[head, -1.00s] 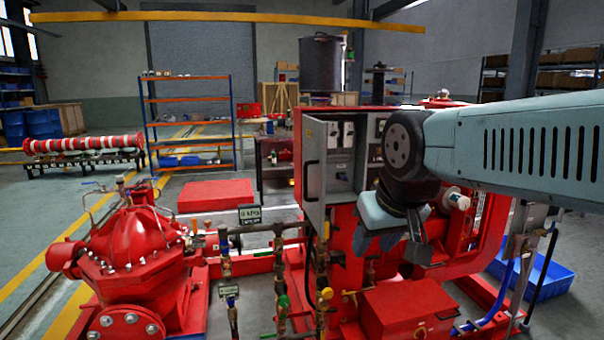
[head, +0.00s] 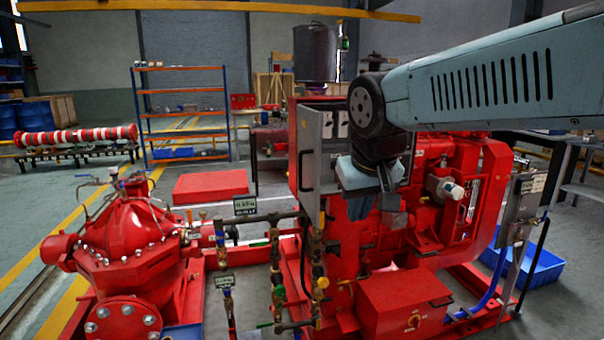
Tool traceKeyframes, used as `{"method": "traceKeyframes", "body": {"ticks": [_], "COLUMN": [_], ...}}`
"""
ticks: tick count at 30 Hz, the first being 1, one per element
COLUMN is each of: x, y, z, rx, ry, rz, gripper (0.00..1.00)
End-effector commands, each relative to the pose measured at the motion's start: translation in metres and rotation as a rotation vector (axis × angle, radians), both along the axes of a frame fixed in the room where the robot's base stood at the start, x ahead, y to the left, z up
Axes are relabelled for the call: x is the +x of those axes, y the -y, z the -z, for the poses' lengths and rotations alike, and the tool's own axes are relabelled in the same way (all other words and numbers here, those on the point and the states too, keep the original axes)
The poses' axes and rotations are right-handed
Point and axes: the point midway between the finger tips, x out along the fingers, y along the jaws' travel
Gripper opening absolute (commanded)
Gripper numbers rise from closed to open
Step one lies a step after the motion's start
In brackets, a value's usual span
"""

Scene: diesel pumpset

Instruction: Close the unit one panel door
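The unit one panel door (head: 308,135) is a grey door with a black handle, standing open at the left side of the red panel cabinet. Part of the cabinet's grey interior (head: 336,125) shows to the right of the door. My gripper (head: 374,206) hangs fingers-down in front of the cabinet, to the right of the door in the picture. It holds nothing that I can see, and the gap between its fingers is unclear. My wrist and gripper hide much of the cabinet opening. I cannot tell whether the gripper touches anything.
A red pump (head: 130,250) stands at the left. Pipes with valves and gauges (head: 280,265) stand below and in front of the door. A red box (head: 405,300) sits low in front. The red engine (head: 450,190) is on the right. Open floor lies at the left.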

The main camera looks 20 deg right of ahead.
Motion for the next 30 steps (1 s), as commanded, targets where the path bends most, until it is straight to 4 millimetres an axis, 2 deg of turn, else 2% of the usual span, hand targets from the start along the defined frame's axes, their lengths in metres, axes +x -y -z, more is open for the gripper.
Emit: {"method": "traceKeyframes", "body": {"ticks": [1, 11, 21, 25, 30], "x": [0.014, 0.099, 0.187, 0.208, 0.22], "y": [-0.003, -0.028, -0.081, -0.099, -0.11], "z": [-0.005, -0.034, -0.049, -0.052, -0.053], "rx": [-0.018, -0.163, -0.324, -0.364, -0.387], "ry": [-0.018, -0.07, -0.031, -0.004, 0.014], "rz": [0.001, 0.069, 0.15, 0.174, 0.188], "gripper": [0.01, 0.0, 0.0, 0.0, 0.0]}}
